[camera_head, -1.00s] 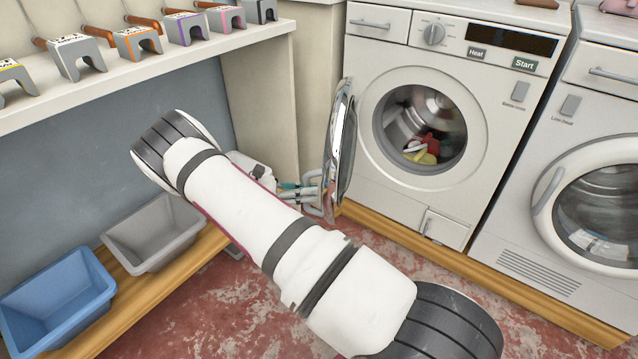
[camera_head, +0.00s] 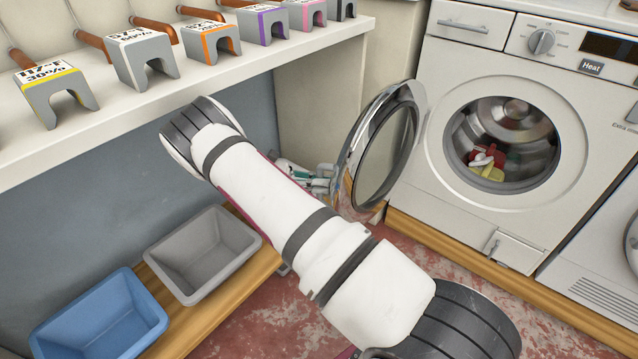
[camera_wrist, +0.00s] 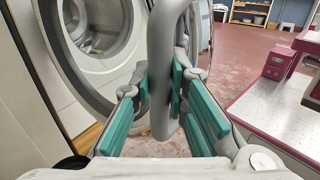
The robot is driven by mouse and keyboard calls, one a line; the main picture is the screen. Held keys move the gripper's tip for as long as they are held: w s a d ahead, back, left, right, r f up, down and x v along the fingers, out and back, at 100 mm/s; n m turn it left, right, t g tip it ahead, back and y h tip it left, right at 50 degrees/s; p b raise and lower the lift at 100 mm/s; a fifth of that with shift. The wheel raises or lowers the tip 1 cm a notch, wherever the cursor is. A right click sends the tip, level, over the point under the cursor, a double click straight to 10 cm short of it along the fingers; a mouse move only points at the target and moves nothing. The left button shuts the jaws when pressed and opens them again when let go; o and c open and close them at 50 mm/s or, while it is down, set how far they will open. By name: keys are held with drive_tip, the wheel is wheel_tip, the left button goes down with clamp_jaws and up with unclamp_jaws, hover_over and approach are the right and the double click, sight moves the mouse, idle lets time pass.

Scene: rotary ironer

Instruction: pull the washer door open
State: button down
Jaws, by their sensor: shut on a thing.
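The washer (camera_head: 515,120) stands at the right in the head view, with red, white and yellow laundry (camera_head: 488,160) inside its drum. Its round door (camera_head: 385,150) is swung wide open to the left, and the opening is uncovered. In the wrist view the door's grey handle (camera_wrist: 162,75) stands upright between the teal pads of my gripper (camera_wrist: 160,92), which is shut on it. The door's ring and the washer's opening (camera_wrist: 95,28) show behind it at the left. In the head view my gripper is mostly hidden behind my arm and the door.
A shelf (camera_head: 165,95) with several grey blocks is at upper left. A blue bin (camera_head: 100,318) and a grey bin (camera_head: 205,255) stand on a wooden ledge below. Red floor (camera_head: 290,310) is free in front. A white-topped counter (camera_wrist: 265,115) is at right in the wrist view.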

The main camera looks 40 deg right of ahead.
drive_tip(key=shift+w+a+f, duration=0.1)
drive_tip(key=shift+a, duration=0.1)
drive_tip(key=c, duration=1.5)
unclamp_jaws()
drive_tip(key=shift+d, duration=0.1)
drive_tip(key=shift+c, duration=0.2)
drive_tip(key=v, duration=1)
drive_tip(key=shift+v, duration=1)
